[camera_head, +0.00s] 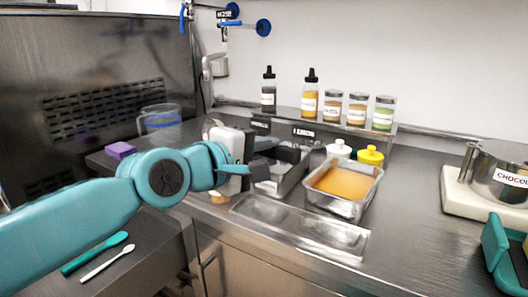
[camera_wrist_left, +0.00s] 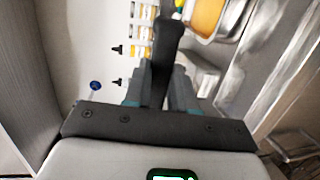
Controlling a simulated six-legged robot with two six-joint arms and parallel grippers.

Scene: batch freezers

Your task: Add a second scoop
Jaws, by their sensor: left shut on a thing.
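My left gripper (camera_head: 248,160) is above the steel counter, left of the metal pan of orange ice cream (camera_head: 343,183). In the left wrist view its fingers (camera_wrist_left: 163,98) are shut on a dark handled tool (camera_wrist_left: 167,45). The tool's far end is unclear, so I cannot tell whether it carries anything. The orange pan also shows at the top of that view (camera_wrist_left: 207,15). A small tan round item (camera_head: 218,196) sits below the wrist, partly hidden.
Bottles and labelled jars (camera_head: 333,105) stand on a back shelf. White and yellow lidded containers (camera_head: 370,156) are behind the pan. A clear jug (camera_head: 160,118) and purple block (camera_head: 120,150) are left. A chocolate pot (camera_head: 505,175) is right.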

